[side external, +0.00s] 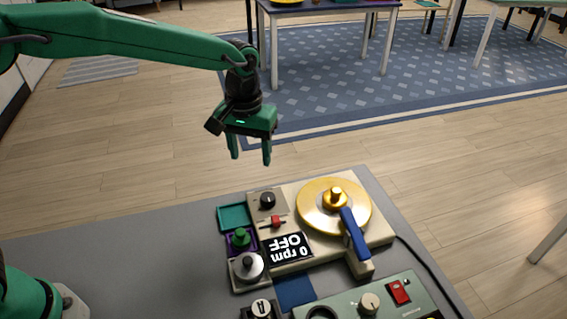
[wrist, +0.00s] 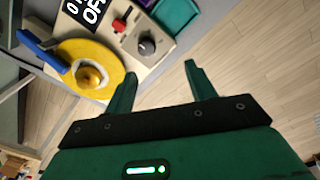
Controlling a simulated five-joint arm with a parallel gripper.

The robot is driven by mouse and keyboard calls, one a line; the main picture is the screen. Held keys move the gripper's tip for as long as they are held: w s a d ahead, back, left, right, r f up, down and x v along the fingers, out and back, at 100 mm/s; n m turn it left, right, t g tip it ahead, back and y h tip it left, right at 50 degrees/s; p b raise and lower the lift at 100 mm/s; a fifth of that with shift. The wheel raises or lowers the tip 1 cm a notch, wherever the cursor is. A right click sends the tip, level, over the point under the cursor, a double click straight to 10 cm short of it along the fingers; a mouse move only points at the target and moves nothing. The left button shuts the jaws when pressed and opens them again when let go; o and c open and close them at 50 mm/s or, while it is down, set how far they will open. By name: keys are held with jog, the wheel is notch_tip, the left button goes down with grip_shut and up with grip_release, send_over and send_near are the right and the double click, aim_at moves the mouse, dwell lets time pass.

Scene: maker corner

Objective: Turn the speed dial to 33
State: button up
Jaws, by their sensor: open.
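The speed dial (side external: 267,200) is a dark round knob on a grey plate at the back left corner of the cream turntable unit (side external: 382,233). It also shows in the wrist view (wrist: 147,46), just beyond my fingertips. A display (side external: 287,246) in front of it reads "0 rpm OFF". A red switch (side external: 276,222) sits between dial and display. My gripper (side external: 250,160) is open and empty in the air above and behind the dial, apart from it. Its two fingers show in the wrist view (wrist: 160,72). The dial's marks are too small to read.
A gold platter (side external: 314,215) with a blue arm (side external: 354,236) is right of the dial. A green panel (side external: 340,304) is in front. The grey table is clear at left.

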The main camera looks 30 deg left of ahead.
send_over(269, 196)
jog(key=shift+g, duration=0.4)
jog(key=f, duration=0.4)
jog(key=shift+d+f, duration=0.25)
jog(key=shift+f, duration=0.05)
jog(key=shift+f, duration=0.1)
jog(key=shift+a+f, duration=0.15)
jog(key=shift+f, duration=1.75)
jog(key=shift+a+f, duration=0.15)
jog(key=shift+f, duration=1.75)
jog(key=shift+s, duration=0.1)
jog(key=shift+c, duration=0.4)
jog(key=c, duration=0.9)
